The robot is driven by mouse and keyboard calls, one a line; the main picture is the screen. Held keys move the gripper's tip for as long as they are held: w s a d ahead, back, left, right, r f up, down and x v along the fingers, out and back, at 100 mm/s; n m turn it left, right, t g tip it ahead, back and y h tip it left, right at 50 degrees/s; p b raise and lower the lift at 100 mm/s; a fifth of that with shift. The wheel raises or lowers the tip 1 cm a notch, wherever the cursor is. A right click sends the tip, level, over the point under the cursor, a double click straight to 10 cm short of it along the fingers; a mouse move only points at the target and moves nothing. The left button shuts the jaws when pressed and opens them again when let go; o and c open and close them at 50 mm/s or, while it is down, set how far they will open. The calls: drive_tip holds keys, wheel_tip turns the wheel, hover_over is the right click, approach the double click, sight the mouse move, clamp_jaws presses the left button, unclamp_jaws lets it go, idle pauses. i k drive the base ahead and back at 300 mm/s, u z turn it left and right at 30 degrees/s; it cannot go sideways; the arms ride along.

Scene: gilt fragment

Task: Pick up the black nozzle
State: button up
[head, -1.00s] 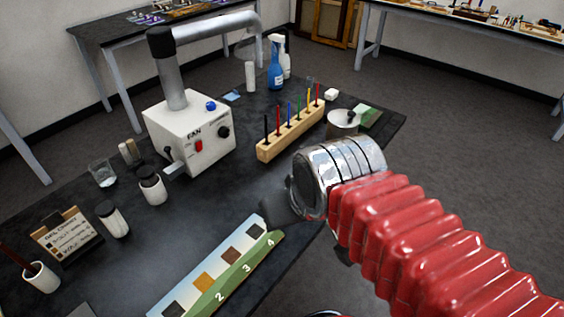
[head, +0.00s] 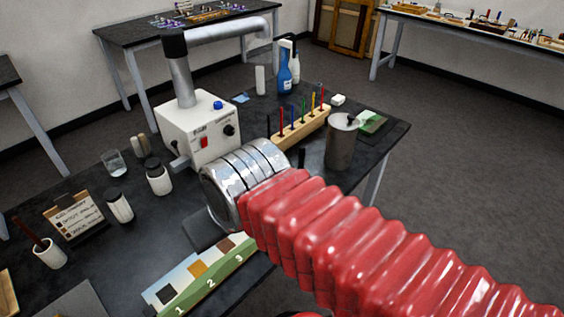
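I cannot surely pick out the black nozzle in the head view. A small dark upright piece (head: 302,158) shows just above my red arm, left of the metal can; it is too small to tell what it is. My gripper (head: 205,231) is mostly hidden behind the silver wrist. Only a dark grey part shows below it, over the table, above the numbered colour strip (head: 208,283). I cannot see its fingertips or whether it holds anything.
The white fan box (head: 200,135) with its metal duct stands behind the wrist. A metal can (head: 341,148) and a wooden rack (head: 300,130) of coloured rods stand to the right. White jars (head: 119,207) and a glass (head: 114,162) stand left. The table's (head: 85,255) left front has some bare room.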

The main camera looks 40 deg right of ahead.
sight(301, 153)
drive_tip(key=u, duration=0.55)
drive_tip(key=k, duration=1.3)
drive_tip(key=z, duration=0.35)
drive_tip(key=i, duration=1)
